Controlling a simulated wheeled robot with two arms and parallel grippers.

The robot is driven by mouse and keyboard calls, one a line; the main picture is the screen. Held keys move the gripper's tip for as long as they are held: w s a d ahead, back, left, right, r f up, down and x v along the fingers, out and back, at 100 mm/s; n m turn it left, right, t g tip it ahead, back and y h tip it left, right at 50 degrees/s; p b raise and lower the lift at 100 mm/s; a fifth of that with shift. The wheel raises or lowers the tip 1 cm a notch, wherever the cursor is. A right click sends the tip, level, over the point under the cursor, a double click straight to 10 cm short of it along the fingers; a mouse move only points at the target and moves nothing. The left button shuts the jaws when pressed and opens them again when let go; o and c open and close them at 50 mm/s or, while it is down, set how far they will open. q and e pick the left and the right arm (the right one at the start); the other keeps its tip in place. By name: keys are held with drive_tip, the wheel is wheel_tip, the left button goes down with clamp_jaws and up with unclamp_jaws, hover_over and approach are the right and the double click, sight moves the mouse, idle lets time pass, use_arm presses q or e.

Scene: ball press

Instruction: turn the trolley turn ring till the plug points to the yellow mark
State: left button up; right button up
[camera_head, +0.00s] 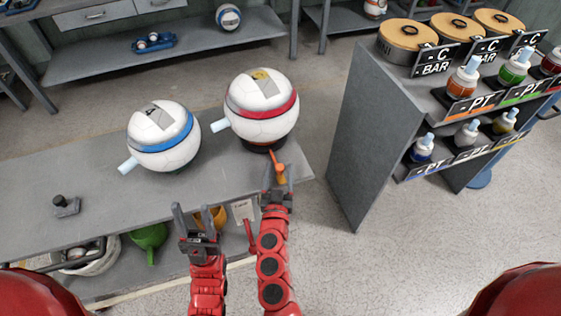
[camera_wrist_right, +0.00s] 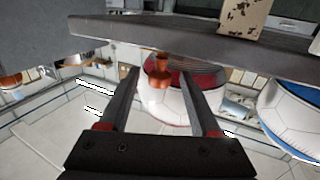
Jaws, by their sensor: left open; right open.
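A white ball with a red band (camera_head: 262,105) sits on a dark ring (camera_head: 262,149) at the table's right end. My right gripper (camera_head: 276,180) is open at the table edge below this ball. An orange handle (camera_head: 279,171) is at its fingers; in the right wrist view the handle (camera_wrist_right: 160,72) shows between the open fingers (camera_wrist_right: 165,90). My left gripper (camera_head: 192,222) is open and empty before the table.
A white ball with a blue band (camera_head: 163,140) stands left on the grey table (camera_head: 60,165), its plug pointing lower left. A small black-knobbed block (camera_head: 66,206) is further left. A green funnel-like item (camera_head: 149,238) is below. A shelf unit (camera_head: 365,130) stands right; floor between is clear.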

drive_tip(key=shift+w+d, duration=0.15)
drive_tip(key=shift+w, duration=2.05)
clamp_jaws()
